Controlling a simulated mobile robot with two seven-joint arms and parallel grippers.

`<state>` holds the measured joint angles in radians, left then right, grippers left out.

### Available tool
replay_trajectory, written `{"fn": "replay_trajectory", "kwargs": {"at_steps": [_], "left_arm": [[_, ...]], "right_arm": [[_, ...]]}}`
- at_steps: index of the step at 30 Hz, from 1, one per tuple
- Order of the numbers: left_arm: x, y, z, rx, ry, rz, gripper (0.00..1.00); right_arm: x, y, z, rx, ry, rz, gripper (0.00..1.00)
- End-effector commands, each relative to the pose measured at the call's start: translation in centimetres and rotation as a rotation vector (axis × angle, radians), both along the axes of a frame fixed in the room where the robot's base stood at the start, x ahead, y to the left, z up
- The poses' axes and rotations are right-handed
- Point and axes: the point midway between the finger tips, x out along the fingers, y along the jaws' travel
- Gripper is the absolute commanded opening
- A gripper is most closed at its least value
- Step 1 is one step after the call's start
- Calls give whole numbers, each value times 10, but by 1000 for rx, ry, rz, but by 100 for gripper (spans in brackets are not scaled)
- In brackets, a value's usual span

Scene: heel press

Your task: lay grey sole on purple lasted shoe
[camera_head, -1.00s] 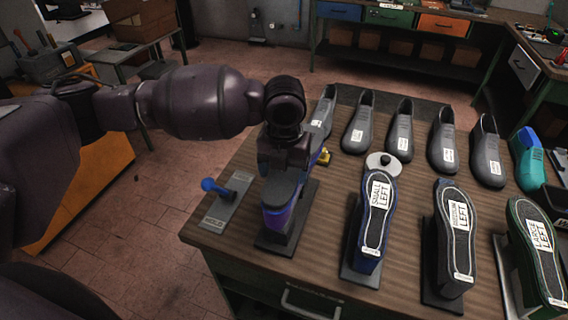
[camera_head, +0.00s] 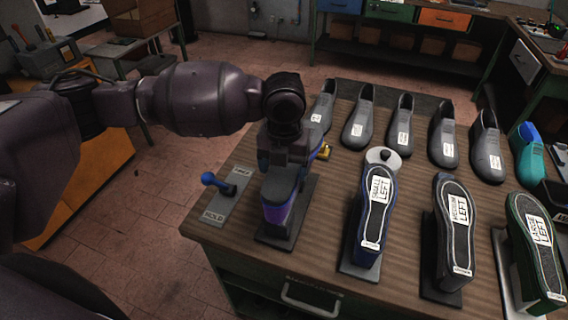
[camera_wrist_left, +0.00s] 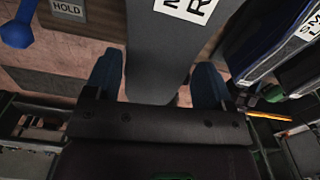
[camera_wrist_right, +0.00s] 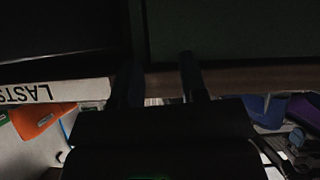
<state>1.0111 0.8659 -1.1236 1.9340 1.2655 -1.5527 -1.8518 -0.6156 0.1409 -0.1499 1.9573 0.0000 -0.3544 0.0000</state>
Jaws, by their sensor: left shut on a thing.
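The purple lasted shoe (camera_head: 277,217) stands sole-up on a dark stand at the left end of the bench. The grey sole (camera_head: 279,191) lies over its top; I cannot tell whether it touches all along. My left gripper (camera_head: 285,160) is shut on the far end of the sole. In the left wrist view the grey sole (camera_wrist_left: 155,45), with a partly cut-off white label, sits between the two blue fingers (camera_wrist_left: 155,80). My right gripper (camera_wrist_right: 158,80) shows only in its wrist view, fingers apart with nothing between them.
A blue-knobbed lever on a HOLD plate (camera_head: 227,195) is just left of the shoe. A blue shoe labelled SMALL LEFT (camera_head: 376,215) stands close on the right, with black (camera_head: 455,230) and green (camera_head: 536,245) ones beyond. Several grey shoes (camera_head: 404,125) line the back.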

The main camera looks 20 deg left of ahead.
Motion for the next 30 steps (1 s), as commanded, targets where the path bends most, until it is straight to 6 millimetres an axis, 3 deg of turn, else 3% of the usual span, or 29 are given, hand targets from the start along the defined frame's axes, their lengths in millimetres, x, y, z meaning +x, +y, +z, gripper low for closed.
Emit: {"fn": "replay_trajectory", "kwargs": {"at_steps": [25, 26, 30], "left_arm": [[0, 0, -11, 0, 2, 0, 50], [0, 0, -11, 0, 2, 0, 79], [0, 0, -11, 0, 1, 0, 100]], "right_arm": [[0, 0, 3, 0, -2, 0, 40], [0, 0, 3, 0, -2, 0, 40], [0, 0, 3, 0, -2, 0, 40]]}}
